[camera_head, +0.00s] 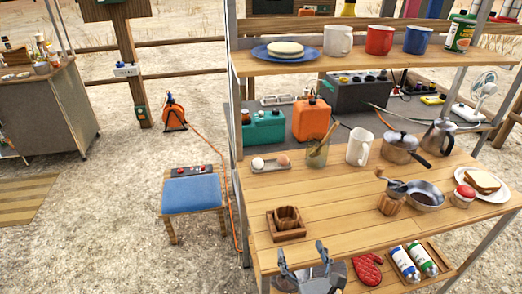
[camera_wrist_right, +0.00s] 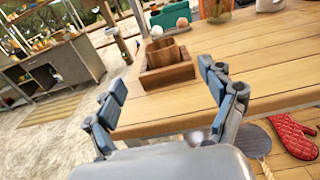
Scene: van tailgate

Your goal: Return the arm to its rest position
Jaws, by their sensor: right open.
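My right gripper (camera_head: 302,256) is at the front edge of the wooden table, low in the head view. Its two fingers stand apart with nothing between them. In the right wrist view the open fingers (camera_wrist_right: 163,84) frame the table edge. A square wooden tray (camera_head: 286,233) with a wooden cup (camera_head: 288,217) in it sits on the table just beyond the fingertips. The tray also shows in the right wrist view (camera_wrist_right: 168,77), apart from the fingers. My left gripper is not in view.
The table (camera_head: 330,205) also holds an egg tray (camera_head: 270,164), a white mug (camera_head: 359,147), a frying pan (camera_head: 425,196) and a sandwich plate (camera_head: 496,190). A shelf (camera_head: 360,60) is above. A red mitt (camera_head: 367,270) lies below. A blue-topped stool (camera_head: 193,194) stands left.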

